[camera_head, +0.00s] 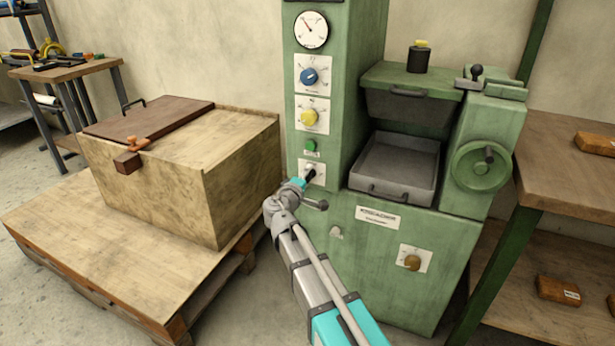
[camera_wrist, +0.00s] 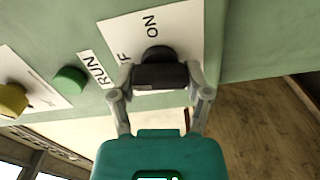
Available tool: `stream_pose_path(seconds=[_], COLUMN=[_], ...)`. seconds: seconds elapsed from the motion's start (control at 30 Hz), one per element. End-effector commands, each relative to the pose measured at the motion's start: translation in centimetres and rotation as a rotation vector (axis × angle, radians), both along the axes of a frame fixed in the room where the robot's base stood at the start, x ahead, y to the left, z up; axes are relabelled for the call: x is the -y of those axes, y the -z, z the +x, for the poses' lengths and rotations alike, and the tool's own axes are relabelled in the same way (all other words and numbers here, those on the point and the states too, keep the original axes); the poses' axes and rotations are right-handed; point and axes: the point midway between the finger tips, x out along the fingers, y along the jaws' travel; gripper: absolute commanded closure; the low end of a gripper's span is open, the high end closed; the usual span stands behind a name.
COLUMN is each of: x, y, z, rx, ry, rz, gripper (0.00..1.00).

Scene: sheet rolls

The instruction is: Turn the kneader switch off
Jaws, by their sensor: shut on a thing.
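The kneader switch is a black knob (camera_wrist: 158,70) on a white plate (camera_wrist: 130,30) marked ON, with an F of a second word beside it, partly hidden by a finger. In the head view the plate (camera_head: 318,167) sits low on the green column, under a green button. My gripper (camera_wrist: 160,77) is shut on the black knob, one finger on each side. In the head view my gripper (camera_head: 303,181) reaches the plate from below. I cannot tell which mark the knob points to.
The green RUN button (camera_wrist: 69,80) and yellow knob (camera_wrist: 12,101) are close by. A blue knob (camera_head: 309,77) and gauge (camera_head: 311,30) are higher. A wooden chest (camera_head: 160,190) stands left, and the machine's grey tray (camera_head: 395,168) is right of the column.

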Motion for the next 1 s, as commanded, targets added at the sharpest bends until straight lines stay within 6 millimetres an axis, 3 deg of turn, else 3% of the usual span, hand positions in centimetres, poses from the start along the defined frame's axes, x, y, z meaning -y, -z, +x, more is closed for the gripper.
stream_pose_path(seconds=[0.3,0.77,0.8,0.97,1.0], x=[-0.04,-0.06,-0.06,-0.06,-0.05], y=[0.04,0.03,0.03,0.04,0.04], z=[0.13,0.14,0.14,0.10,0.08], rx=[-0.045,-0.051,-0.051,-0.051,-0.051], ry=[0.000,-0.001,-0.001,-0.001,-0.001], rz=[-0.126,-0.143,-0.143,-0.142,-0.142], gripper=[0.85,0.85,0.34,0.04,0.03])
